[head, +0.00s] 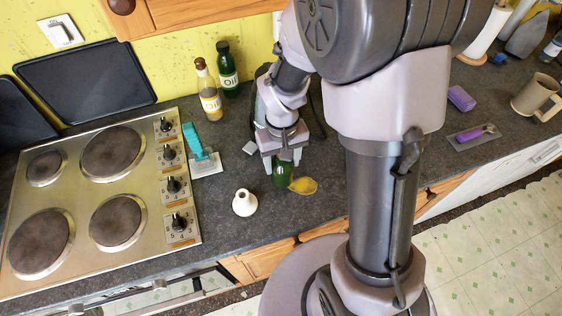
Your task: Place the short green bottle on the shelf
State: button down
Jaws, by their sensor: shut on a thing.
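The short green bottle (282,174) is in my gripper (283,160), low over the dark worktop in the middle of the head view. My gripper points down and is shut on it; the fingers hide its upper part. I cannot tell whether its base touches the worktop. No shelf can be clearly made out; a wooden cabinet edge (190,14) shows at the top.
A green oil bottle (228,70) and a yellowish oil bottle (208,92) stand by the wall. A white vase (244,203) and a yellow spoon rest (303,186) are close to my gripper. The hob (186,208) is left; a mug (533,97) is right.

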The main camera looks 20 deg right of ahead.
jog(key=shift+w+d, duration=0.1)
jog(key=shift+w, duration=0.2)
jog(key=shift+f+b, duration=0.6)
jog(key=shift+f, duration=1.15)
jog(key=shift+f, duration=0.15)
jog(key=shift+c, duration=2.4)
grip_release()
